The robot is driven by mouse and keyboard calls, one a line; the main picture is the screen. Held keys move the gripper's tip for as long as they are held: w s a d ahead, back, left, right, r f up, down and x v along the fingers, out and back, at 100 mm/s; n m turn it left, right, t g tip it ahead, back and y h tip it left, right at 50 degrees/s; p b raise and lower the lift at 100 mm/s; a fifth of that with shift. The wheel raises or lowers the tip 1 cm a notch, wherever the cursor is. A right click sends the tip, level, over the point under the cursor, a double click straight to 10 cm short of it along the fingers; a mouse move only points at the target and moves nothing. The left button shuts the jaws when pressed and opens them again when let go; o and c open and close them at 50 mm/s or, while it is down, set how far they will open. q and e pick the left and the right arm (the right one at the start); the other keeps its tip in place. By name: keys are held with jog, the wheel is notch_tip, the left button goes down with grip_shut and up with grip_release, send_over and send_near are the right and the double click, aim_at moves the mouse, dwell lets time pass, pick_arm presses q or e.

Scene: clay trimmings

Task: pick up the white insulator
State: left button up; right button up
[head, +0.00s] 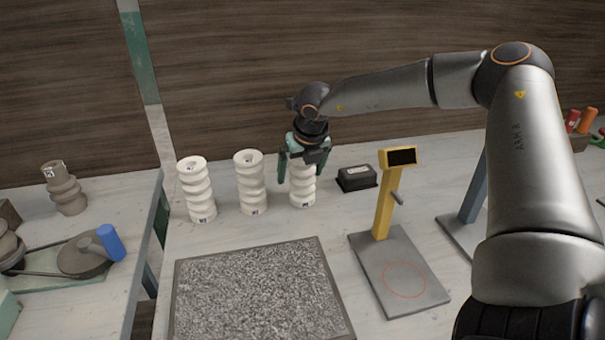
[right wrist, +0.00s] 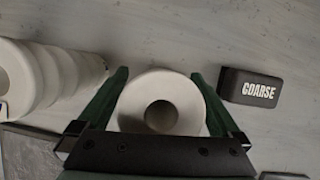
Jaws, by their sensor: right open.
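Three white ribbed insulators stand upright in a row on the table: the left one (head: 197,190), the middle one (head: 250,183) and the right one (head: 302,190). My right gripper (head: 303,168) is above and around the top of the right insulator, open, pointing down. In the right wrist view the right insulator's round top with its dark hole (right wrist: 161,105) lies between the two green fingers (right wrist: 160,95); a narrow gap shows beside the fingers. The gripper hides part of its top in the head view. My left gripper is not in view.
A black block marked COARSE (right wrist: 249,88) lies just right of the right insulator. A yellow stand with a grey base (head: 400,270) is farther right. A speckled grey slab (head: 255,290) lies in front. A grey-brown insulator (head: 66,188) stands on the left table.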

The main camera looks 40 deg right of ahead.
jog(key=shift+c, duration=0.2)
grip_shut()
dwell(0.6)
jog(key=shift+w+r, duration=0.1)
jog(key=shift+r, duration=0.05)
